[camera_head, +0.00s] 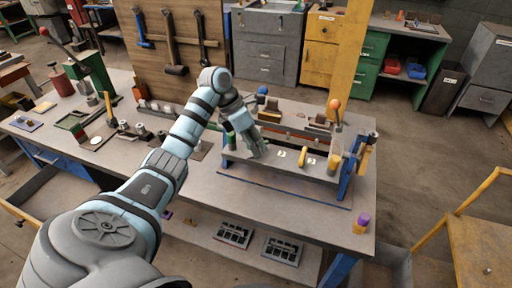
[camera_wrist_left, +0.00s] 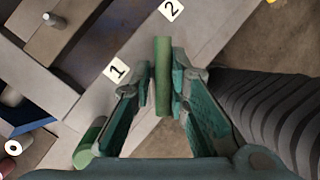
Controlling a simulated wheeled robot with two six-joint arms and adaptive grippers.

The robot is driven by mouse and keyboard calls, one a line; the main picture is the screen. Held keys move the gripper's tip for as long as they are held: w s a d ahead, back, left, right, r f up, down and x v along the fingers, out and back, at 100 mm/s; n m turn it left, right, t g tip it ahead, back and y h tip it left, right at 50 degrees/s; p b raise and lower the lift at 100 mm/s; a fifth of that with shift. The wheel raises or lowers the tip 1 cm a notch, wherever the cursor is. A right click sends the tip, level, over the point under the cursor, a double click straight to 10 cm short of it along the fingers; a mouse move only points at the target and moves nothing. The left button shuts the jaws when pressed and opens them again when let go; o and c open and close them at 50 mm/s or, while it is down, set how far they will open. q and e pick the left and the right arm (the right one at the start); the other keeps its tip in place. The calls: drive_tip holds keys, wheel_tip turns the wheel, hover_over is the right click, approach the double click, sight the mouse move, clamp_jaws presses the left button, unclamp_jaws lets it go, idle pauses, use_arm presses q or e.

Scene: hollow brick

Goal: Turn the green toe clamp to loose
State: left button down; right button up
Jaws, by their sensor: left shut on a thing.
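The green toe clamp shows in the left wrist view as an upright green bar (camera_wrist_left: 163,90) between the fingers of my left gripper (camera_wrist_left: 162,95). The fingers are shut on it. In the head view my left gripper (camera_head: 258,150) is over the left part of the grey fixture (camera_head: 260,172) on the bench and largely hides the clamp. White number plates 1 (camera_wrist_left: 117,71) and 2 (camera_wrist_left: 171,10) lie beside the bar in the wrist view. My right gripper is not in view.
A yellow clamp (camera_head: 302,156) stands further right on the fixture, and an orange-knobbed lever (camera_head: 335,104) is at its right end. A green cylinder (camera_wrist_left: 88,145) is beside my left finger. Tools and small parts crowd the bench's left side; its front right is mostly clear.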

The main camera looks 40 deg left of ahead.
use_arm(q)
drive_tip(key=m+g+b, duration=0.1)
drive_tip(key=m, duration=0.2)
drive_tip(key=shift+w+m+g+h, duration=0.1)
drive_tip(key=shift+m+g+h, duration=0.2)
drive_tip(key=shift+h, duration=0.1)
drive_tip(key=shift+r+m+g+p, duration=0.2)
drive_tip(key=shift+m+g+p, duration=0.2)
drive_tip(key=shift+m+p, duration=0.4)
drive_tip(key=shift+m, duration=0.4)
drive_tip(key=shift+f+m, duration=0.15)
drive_tip(key=shift+m, duration=0.15)
drive_tip(key=shift+f+m+g, duration=0.1)
drive_tip(key=shift+m+g, duration=0.5)
drive_tip(key=shift+m, duration=0.2)
drive_tip(key=c, duration=1.6)
unclamp_jaws()
